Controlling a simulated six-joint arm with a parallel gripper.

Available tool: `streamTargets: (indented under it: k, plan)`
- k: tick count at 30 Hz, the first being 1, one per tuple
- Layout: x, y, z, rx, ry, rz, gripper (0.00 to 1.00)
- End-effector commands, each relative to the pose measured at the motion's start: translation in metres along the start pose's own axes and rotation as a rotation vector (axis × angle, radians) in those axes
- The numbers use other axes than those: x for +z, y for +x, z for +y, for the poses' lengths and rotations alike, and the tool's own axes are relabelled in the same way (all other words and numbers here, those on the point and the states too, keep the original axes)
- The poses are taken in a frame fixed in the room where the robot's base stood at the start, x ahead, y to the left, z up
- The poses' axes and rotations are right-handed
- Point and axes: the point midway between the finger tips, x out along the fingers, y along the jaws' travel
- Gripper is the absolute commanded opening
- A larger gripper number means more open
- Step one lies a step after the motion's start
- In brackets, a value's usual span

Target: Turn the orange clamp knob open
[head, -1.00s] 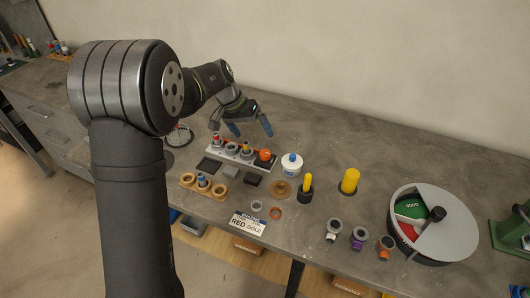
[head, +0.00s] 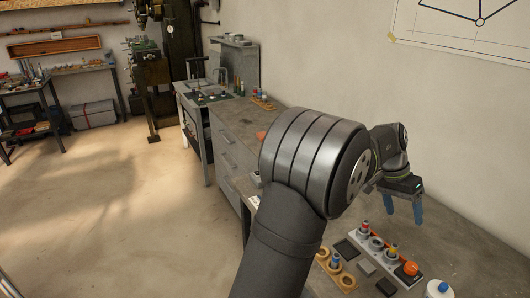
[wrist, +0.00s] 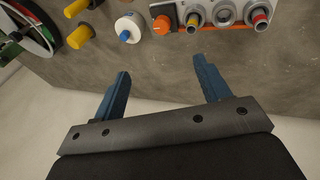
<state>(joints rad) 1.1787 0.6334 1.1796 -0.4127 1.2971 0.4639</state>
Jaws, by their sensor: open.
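The orange clamp knob (head: 410,268) sits at the right end of a pale jig block (head: 362,244), in the lower right of the head view. It also shows near the top of the wrist view (wrist: 162,24), with a white pointer-like mark on it. My gripper (head: 404,217) is open and empty, its two blue fingers pointing down behind the jig. In the wrist view the gap between the fingertips (wrist: 161,67) is below the knob and apart from it. Whether the clamp is open or shut cannot be told.
A white bottle with a blue tip (wrist: 129,28) stands beside the knob. The jig holds several grey rings, some with coloured pegs. A wooden ring holder (head: 337,268) and a dark flat pad (head: 346,248) lie in front. Bare bench lies behind the jig.

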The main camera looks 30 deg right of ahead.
Motion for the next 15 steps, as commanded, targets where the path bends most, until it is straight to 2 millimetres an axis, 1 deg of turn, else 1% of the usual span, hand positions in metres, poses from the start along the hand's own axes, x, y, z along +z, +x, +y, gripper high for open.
streamTargets:
  k: [1,2,8,11,14,15]
  plan:
    - [0.0000,0.0002,0.0000,0.000,0.000,0.000,0.59]
    - [0.0000,0.0002,0.0000,0.000,0.000,0.000,0.56]
    - [-0.0001,0.0007,0.0000,0.000,0.031,0.000,0.56]
    - [-0.0001,0.0021,-0.0001,-0.001,0.131,-0.001,0.56]
    - [-0.0003,0.0044,-0.0003,-0.002,0.304,-0.001,0.56]
    - [-0.0004,0.0054,-0.0004,-0.002,0.385,-0.002,0.56]
